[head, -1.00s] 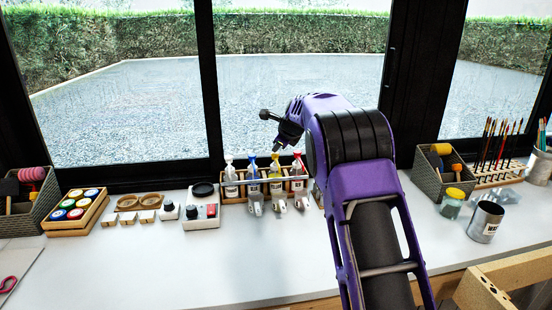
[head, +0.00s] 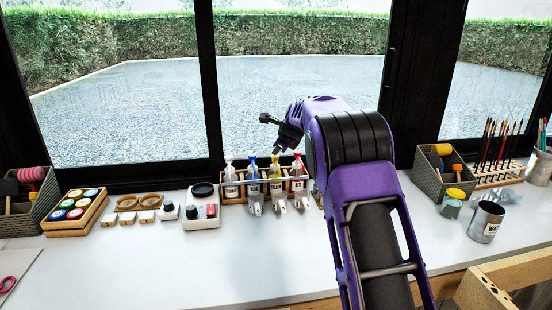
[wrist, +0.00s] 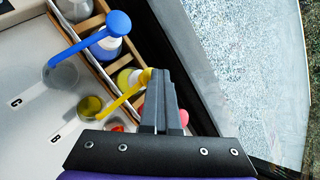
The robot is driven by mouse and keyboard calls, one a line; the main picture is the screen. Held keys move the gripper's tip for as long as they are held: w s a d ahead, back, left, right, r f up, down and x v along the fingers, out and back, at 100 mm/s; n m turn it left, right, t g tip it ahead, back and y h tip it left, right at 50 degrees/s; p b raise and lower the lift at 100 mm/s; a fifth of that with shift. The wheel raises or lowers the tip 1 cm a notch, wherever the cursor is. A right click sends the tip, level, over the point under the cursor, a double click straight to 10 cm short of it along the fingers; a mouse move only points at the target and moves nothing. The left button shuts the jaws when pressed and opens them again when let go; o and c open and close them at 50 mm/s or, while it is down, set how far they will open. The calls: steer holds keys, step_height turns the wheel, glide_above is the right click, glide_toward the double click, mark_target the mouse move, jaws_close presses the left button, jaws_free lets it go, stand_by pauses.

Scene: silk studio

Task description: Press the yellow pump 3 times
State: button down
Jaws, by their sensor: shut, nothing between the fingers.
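The yellow pump (head: 276,161) stands in a wooden rack between the blue pump and the red pump. In the wrist view its yellow head (wrist: 145,77) and long spout point to the lower left. My gripper (head: 277,150) is shut and empty, pointing down just above the yellow pump in the head view. In the wrist view the gripper's fingertips (wrist: 160,75) overlap the right edge of the yellow head. I cannot tell whether they touch it. The blue pump (wrist: 118,23) is at the upper left. The red pump (wrist: 151,112) is partly hidden behind the fingers.
The wooden rack (wrist: 91,22) also holds a white-topped bottle (head: 230,175). Clear cups (wrist: 90,107) stand under the spouts. A box with a red switch (head: 204,212) is left of the rack. The window is close behind. The white table (head: 140,265) is clear in front.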

mark_target(278, 157)
steer(key=shift+r+p, duration=1.25)
steer(key=shift+p, duration=0.15)
step_height(278, 157, up, 4)
steer(key=p, duration=0.4)
steer(key=shift+r+p, duration=0.15)
steer(key=shift+p, duration=0.15)
steer(key=shift+r, duration=0.8)
stand_by(1.1)
